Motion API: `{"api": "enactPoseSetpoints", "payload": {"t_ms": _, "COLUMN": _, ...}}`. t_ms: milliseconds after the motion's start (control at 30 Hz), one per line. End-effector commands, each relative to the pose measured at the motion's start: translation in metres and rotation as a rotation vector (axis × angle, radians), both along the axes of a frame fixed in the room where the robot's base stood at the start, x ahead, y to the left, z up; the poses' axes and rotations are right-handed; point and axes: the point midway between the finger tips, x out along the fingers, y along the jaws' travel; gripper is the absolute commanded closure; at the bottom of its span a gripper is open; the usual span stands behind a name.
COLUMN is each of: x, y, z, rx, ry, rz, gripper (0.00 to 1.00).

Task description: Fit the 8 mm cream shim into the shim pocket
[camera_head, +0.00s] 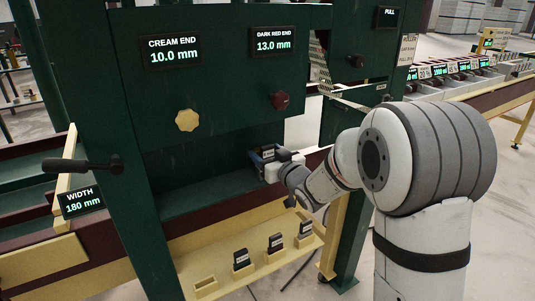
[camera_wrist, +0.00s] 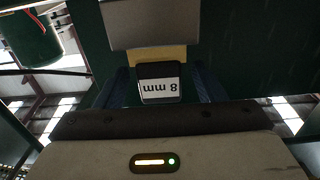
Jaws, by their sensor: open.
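The shim labelled "8 mm" (camera_wrist: 160,84) shows in the wrist view as a dark block with an upside-down white label, cream-coloured material (camera_wrist: 150,56) just beyond it. My gripper (camera_wrist: 162,90) is open, its dark blue fingers on either side of the shim. In the head view, my gripper (camera_head: 266,158) is inside the green frame's opening, at its right side, with the small labelled shim (camera_head: 267,154) between the fingers. The shim pocket itself is not clearly visible; I cannot tell how deep the shim sits. A grey block (camera_wrist: 150,25) stands beyond it in the wrist view.
A cream rack (camera_head: 222,279) below holds several dark labelled shims (camera_head: 275,243) and has an empty slot (camera_head: 206,284) at left. The displays read cream end 10.0 mm (camera_head: 174,52), dark red end 13.0 mm (camera_head: 274,41) and width 180 mm (camera_head: 82,202). Green posts flank the opening.

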Motion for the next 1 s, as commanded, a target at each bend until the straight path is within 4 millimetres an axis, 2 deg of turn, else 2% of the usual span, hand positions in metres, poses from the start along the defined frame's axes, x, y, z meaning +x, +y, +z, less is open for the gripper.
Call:
{"api": "enactPoseSetpoints", "payload": {"t_ms": 500, "x": -0.059, "y": -0.04, "z": 0.0, "rx": 0.0, "ry": 0.0, "rz": -0.001, "gripper": 0.37}}
{"api": "enactPoseSetpoints", "payload": {"t_ms": 1000, "x": -0.064, "y": -0.047, "z": 0.002, "rx": -0.013, "ry": 0.012, "rz": -0.02, "gripper": 0.37}}
